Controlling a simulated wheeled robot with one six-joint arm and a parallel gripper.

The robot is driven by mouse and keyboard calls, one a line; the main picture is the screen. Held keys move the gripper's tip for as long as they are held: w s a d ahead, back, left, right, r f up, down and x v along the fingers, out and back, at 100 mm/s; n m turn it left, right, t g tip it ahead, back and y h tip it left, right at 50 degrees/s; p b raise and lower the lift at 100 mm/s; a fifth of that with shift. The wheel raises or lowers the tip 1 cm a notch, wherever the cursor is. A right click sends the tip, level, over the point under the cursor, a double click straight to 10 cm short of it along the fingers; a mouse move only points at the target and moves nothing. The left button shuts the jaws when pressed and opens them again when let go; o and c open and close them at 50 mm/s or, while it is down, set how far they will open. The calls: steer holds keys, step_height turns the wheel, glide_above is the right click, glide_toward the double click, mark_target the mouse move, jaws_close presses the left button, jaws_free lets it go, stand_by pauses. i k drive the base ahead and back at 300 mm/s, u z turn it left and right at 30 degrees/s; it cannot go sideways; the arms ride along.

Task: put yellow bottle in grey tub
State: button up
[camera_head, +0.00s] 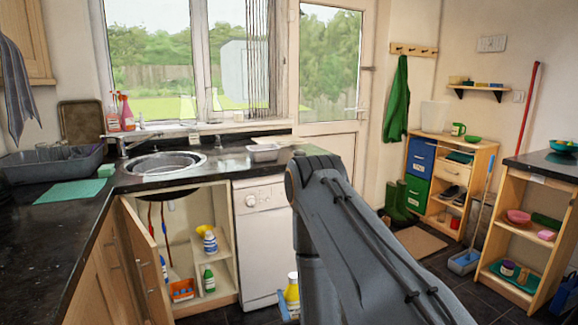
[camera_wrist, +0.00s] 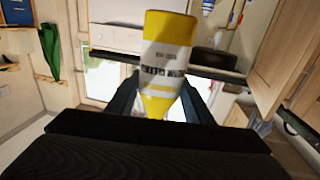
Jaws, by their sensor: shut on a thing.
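The yellow bottle (camera_wrist: 168,28) has a white label band. In the wrist view it sits between the two fingers of my gripper (camera_wrist: 160,92), which is shut on it. Its narrow end points toward the gripper. In the head view a yellow bottle (camera_head: 292,294) with a pale cap shows upright, low beside my arm, in front of the white appliance; my arm hides my gripper there. A grey tub (camera_head: 60,168) stands on the left worktop with dishes in or by it.
A small pale grey tray (camera_head: 265,152) lies on the worktop right of the sink. The cupboard door (camera_head: 138,255) under the sink stands open, with several bottles inside. A green mat (camera_head: 70,191) lies before the left tub. Shelf units stand at right.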

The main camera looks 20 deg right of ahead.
mark_target(255, 160)
steer(key=z, duration=0.7)
steer(key=i, duration=0.65)
steer(key=z, duration=0.6)
steer(key=i, duration=1.4)
steer(key=u, duration=0.85)
